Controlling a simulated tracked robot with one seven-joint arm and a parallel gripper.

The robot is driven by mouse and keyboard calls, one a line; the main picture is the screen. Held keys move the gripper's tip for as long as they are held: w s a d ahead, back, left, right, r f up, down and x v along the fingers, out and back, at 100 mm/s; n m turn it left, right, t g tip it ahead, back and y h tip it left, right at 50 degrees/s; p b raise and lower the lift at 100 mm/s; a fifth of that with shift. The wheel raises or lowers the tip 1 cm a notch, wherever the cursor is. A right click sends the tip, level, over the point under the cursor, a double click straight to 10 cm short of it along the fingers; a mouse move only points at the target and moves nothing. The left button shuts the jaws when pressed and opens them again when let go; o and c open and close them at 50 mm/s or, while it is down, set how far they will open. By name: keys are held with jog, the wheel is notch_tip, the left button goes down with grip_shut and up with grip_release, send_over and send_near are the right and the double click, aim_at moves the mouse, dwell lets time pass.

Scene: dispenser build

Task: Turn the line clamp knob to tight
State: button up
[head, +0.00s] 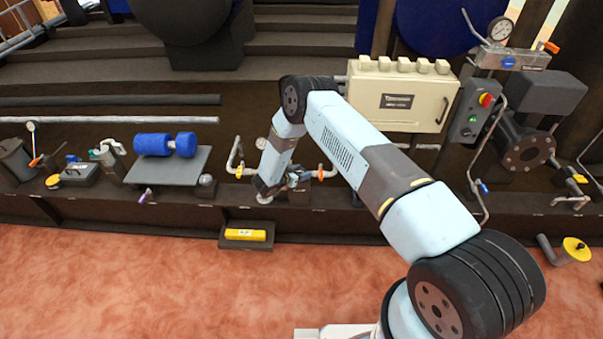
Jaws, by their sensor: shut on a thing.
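My gripper (298,181) is at the low pipe run in the middle of the bench, partly covered by my wrist. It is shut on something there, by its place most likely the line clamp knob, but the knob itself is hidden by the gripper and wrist. I cannot read how far the knob is turned.
A cream box (402,97) stands behind my arm, with a grey switch box (472,115) to its right. A blue roller (152,145) lies on a grey plate (165,181) at left. A yellow block (245,234) sits in a dark tray in front.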

jog(key=m+g+h, duration=0.3)
jog(key=m+g, duration=0.2)
jog(key=shift+m, duration=0.3)
jog(key=shift+w+g+h, duration=0.1)
jog(key=shift+g+h, duration=0.3)
jog(key=o, duration=0.9)
jog(key=shift+o, duration=0.2)
jog(key=shift+a, duration=0.1)
jog(key=v, duration=1.3)
jog(key=shift+a+r, duration=0.15)
jog(key=shift+a, duration=0.05)
